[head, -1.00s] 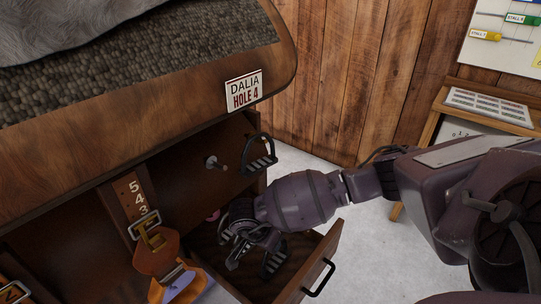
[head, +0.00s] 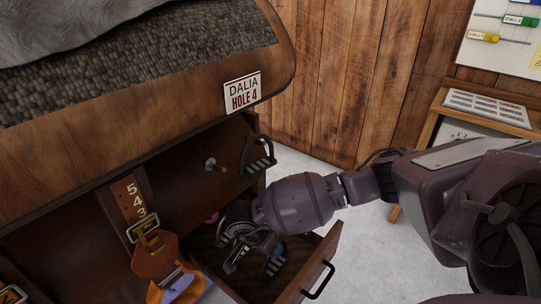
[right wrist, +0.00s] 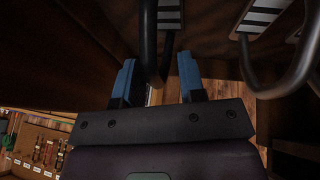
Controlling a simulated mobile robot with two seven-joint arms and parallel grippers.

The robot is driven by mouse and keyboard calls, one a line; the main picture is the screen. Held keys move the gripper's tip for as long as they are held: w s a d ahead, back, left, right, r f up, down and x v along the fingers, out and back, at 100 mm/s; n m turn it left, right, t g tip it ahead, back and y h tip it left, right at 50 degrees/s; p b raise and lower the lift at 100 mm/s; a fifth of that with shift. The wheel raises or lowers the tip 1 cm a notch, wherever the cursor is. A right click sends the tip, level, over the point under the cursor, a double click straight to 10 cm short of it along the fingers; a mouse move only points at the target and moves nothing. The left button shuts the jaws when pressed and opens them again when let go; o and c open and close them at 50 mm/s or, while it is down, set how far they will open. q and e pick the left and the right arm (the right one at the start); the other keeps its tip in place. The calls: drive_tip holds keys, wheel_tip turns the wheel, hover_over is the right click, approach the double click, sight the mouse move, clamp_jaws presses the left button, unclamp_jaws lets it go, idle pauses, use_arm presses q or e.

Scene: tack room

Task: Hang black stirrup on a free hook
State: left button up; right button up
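My right gripper (head: 250,250) reaches down into the open drawer (head: 325,262). In the right wrist view its two blue fingers (right wrist: 157,80) are apart, with the dark curved bar of a black stirrup (right wrist: 149,40) between them; contact with the fingers is not clear. Another stirrup (right wrist: 290,70) shows at the right of that view. In the head view, dark stirrups (head: 273,266) lie in the drawer, partly hidden by my gripper. A bare peg hook (head: 215,164) sticks out from the cabinet panel. To its right hangs a black stirrup (head: 258,163). My left gripper is not in view.
The wooden saddle-rack top (head: 130,140) with a "DALIA HOLE 4" sign (head: 242,92) overhangs the hooks. A numbered leather strap with a brass buckle (head: 145,225) hangs at left. A small desk (head: 488,108) stands at the back right.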

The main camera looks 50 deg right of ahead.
use_arm(q)
drive_tip(key=p, duration=0.3)
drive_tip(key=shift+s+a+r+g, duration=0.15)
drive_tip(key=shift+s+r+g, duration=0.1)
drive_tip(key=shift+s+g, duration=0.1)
use_arm(e)
drive_tip(key=v, duration=1)
drive_tip(key=shift+a, duration=0.15)
